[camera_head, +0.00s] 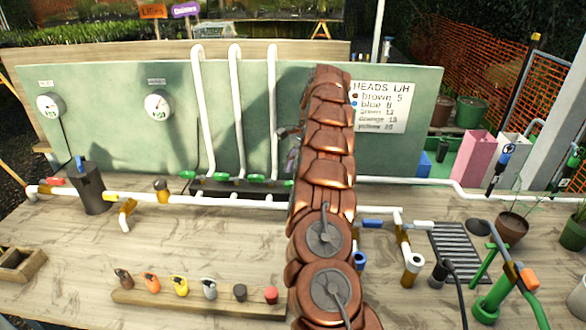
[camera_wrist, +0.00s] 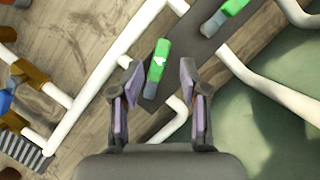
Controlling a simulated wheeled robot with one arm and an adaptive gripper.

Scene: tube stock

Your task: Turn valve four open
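A green valve handle (camera_wrist: 158,60) with a small white mark lies between the fingertips in the wrist view, over a dark strip. My gripper (camera_wrist: 160,72) is open, with purple pads on either side of the handle and gaps to it. A second green handle (camera_wrist: 232,8) shows at the top of that view. In the head view, several green handles (camera_head: 255,178) stand in a row along the dark strip at the panel's foot. My gripper (camera_head: 291,158) is mostly hidden behind my copper arm at the right end of this row. No valve number is readable.
A long white pipe (camera_wrist: 105,80) runs beside the strip. Upright white pipes (camera_head: 236,110) rise in front of the green panel (camera_head: 110,130). A sign (camera_head: 380,106) hangs right of my arm. Several coloured fittings stand on a wooden rack (camera_head: 200,304). A drain grate (camera_head: 455,252) lies right.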

